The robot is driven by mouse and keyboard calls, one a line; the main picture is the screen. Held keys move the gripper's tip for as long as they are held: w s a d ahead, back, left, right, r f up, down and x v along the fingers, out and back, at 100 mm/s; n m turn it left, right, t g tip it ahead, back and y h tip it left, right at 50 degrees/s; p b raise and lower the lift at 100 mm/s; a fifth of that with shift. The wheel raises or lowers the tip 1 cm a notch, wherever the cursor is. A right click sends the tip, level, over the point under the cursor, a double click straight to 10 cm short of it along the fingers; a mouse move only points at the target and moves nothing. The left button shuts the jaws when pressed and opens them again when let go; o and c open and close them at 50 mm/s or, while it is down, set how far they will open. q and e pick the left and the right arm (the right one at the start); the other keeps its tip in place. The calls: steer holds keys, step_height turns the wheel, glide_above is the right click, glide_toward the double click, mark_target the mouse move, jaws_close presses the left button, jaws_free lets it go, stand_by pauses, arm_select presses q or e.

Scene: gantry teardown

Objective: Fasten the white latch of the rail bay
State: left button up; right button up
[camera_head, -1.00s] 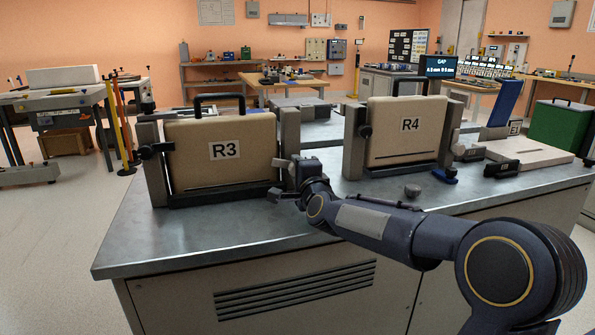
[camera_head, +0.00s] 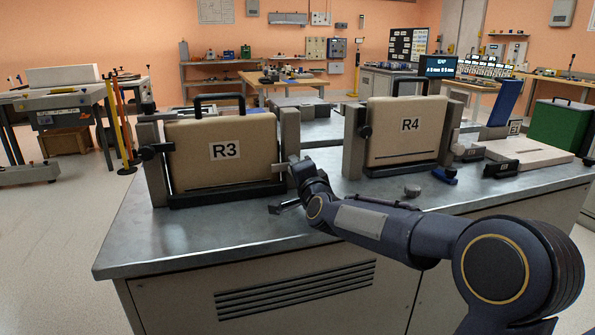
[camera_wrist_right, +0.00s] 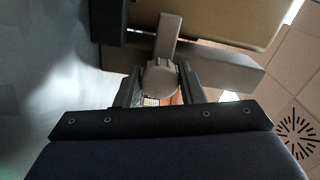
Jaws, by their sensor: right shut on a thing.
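The rail bay's white latch, a pale grey round knob (camera_wrist_right: 160,80) with a flat lever, is between my right gripper's two fingers (camera_wrist_right: 159,88), which are shut on it. The lever (camera_wrist_right: 168,38) reaches from the knob over the edge of the tan panel. In the head view, the latch lever (camera_head: 283,166) points left, roughly level, at the right side of panel R3 (camera_head: 222,165). My right gripper (camera_head: 302,172) is at the right post of that bay, and my wrist partly hides the knob. My left gripper is not in view.
A black latch (camera_head: 155,150) lies across R3's left edge. Panel R4 (camera_head: 405,135) stands in its own frame to the right. A small grey knob (camera_head: 412,190) and a blue part (camera_head: 445,176) lie on the metal bench (camera_head: 200,235). The bench front is clear.

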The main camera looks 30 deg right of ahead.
steer(key=shift+f, duration=0.1)
steer(key=o, duration=1)
steer(key=v, duration=0.8)
steer(key=shift+w, duration=0.1)
